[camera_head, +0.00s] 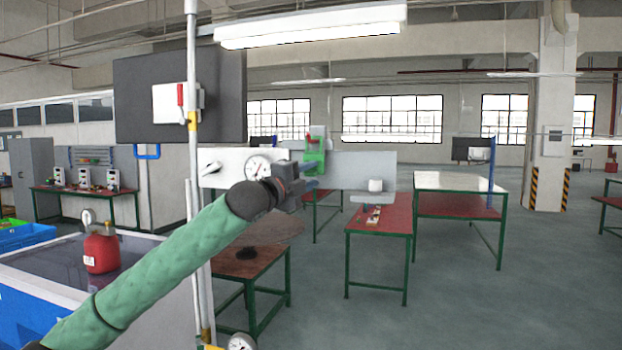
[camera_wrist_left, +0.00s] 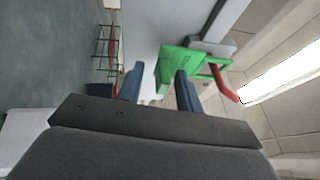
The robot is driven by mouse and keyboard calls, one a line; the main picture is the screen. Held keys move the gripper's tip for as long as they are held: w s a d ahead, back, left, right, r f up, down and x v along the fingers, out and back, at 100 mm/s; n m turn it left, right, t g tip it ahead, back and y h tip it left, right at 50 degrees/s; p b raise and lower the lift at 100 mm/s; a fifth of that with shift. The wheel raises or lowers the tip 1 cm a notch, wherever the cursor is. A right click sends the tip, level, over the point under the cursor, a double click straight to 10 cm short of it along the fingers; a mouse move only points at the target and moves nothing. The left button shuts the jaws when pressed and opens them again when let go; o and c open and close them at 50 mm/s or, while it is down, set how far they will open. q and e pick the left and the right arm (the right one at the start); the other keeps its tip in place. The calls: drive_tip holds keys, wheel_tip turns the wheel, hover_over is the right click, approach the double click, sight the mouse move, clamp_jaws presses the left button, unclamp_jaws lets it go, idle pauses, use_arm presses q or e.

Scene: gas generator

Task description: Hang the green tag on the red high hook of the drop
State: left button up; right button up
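The green tag (camera_head: 314,159) is upright at the grey-white panel, above and just right of my left gripper (camera_head: 306,187). In the left wrist view, the tag (camera_wrist_left: 172,62) is ahead of the fingers, overlapping the right-hand one. The red hook (camera_wrist_left: 223,83) reaches through the tag's open frame end, so the tag seems to hang on it; the head view shows red at the tag's top. My left gripper (camera_wrist_left: 160,90) has its fingers apart, with a gap between the left-hand finger and the tag. Contact with the right-hand finger is unclear. My right gripper is not in view.
The panel (camera_head: 362,170) carries a round gauge (camera_head: 257,167). A pale vertical pole (camera_head: 193,120) stands left of it. A red-topped table (camera_head: 388,212) stands behind at right. A red bottle (camera_head: 102,252) is at left.

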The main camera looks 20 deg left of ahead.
use_arm(q)
drive_tip(key=b+v, duration=0.3)
drive_tip(key=v, duration=0.4)
drive_tip(key=shift+b, duration=0.3)
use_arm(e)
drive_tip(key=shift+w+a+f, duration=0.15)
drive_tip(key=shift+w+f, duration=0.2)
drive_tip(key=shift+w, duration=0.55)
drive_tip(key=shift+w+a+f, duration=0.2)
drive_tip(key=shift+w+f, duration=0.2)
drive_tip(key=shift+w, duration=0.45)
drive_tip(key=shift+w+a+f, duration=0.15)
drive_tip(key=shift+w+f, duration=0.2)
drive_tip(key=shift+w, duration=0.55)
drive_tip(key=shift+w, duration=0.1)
